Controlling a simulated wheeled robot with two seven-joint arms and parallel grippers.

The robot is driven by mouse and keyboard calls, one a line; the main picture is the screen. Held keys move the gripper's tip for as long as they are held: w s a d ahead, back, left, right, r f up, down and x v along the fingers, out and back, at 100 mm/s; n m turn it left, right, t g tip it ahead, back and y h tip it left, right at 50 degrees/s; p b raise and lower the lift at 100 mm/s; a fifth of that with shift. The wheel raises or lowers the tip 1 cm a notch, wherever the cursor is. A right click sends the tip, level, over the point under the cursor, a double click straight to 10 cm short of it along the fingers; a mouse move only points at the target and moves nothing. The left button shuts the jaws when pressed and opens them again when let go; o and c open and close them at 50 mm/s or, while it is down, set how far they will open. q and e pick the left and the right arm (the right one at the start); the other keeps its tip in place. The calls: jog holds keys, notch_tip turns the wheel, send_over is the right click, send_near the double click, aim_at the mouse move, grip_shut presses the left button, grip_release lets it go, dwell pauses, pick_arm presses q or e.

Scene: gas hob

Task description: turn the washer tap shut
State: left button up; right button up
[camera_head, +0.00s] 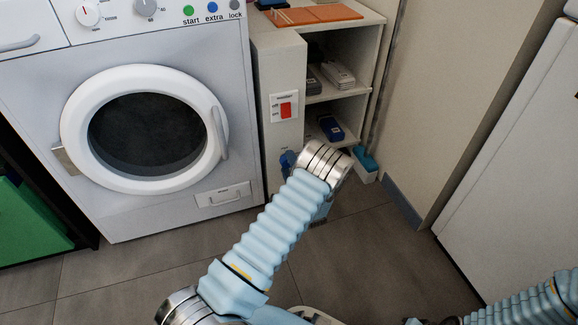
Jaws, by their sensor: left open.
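A blue part that looks like the washer tap (287,160) sits low on the front of the narrow white panel, right of the washer. My left arm's wrist covers part of it. My left gripper (321,212) is mostly hidden behind my own wrist and forearm, and only a small part shows below the wrist. It is open. I cannot tell whether its fingers touch the tap. My right arm shows only at the bottom right corner, and its gripper is out of view.
The washer (235,120) with its round door stands at the left. A red switch (286,110) is on the panel above the tap. Open shelves (335,93) hold several items at the right. A white appliance (520,150) stands far right. Grey floor (370,250) is clear between.

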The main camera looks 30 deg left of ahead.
pick_arm(q)
jog(key=r+p+v, duration=0.1)
jog(key=v, duration=1.2)
jog(key=shift+s+d+f+p, duration=0.25)
jog(key=shift+s+f+p, duration=0.15)
jog(key=shift+f, duration=0.15)
jog(key=shift+w, duration=0.1)
